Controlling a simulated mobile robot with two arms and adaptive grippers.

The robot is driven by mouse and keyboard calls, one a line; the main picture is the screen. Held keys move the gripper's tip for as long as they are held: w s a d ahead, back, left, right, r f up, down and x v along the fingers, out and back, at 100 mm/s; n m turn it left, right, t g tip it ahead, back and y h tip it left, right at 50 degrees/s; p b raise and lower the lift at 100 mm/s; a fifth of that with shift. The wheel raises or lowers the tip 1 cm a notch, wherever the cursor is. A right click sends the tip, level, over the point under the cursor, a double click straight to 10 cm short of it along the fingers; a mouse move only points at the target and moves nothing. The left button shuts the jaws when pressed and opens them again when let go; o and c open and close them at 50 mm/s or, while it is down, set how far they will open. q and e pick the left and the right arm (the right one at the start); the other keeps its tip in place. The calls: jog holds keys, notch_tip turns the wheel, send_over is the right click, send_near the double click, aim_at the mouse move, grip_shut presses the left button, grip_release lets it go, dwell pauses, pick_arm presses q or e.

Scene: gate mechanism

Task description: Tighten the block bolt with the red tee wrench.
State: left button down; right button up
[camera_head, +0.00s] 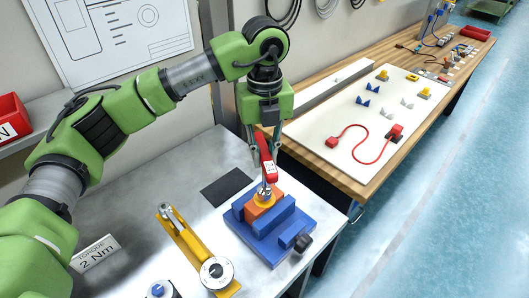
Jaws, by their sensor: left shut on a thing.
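My left gripper (265,147) reaches down from above and is shut on the red tee wrench (268,171). The wrench is close to upright, with a slight tilt. Its metal lower end meets the yellow ring on top of the orange block (257,213). The bolt is hidden under the wrench end, so I cannot tell how it is seated. The orange block sits in the blue fixture (262,244), which has a black knob (303,242) at its front right. My right gripper does not show.
A yellow tool with a round dial (190,247) lies left of the fixture. A "TORQUE 2 Nm" sign (95,253) stands at the left. A dark pad (227,187) lies behind the fixture. The wooden bench (350,183) carries a white board with small parts and a red cable.

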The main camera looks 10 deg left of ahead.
pick_arm(q)
jog(key=shift+f, duration=0.2)
jog(key=shift+f+b, duration=0.15)
jog(key=shift+b, duration=0.35)
dwell(0.9)
jog(key=shift+s+f+m+b, duration=0.15)
jog(key=shift+m+b, duration=0.5)
jog(key=shift+m, duration=0.95)
jog(key=shift+r, duration=0.3)
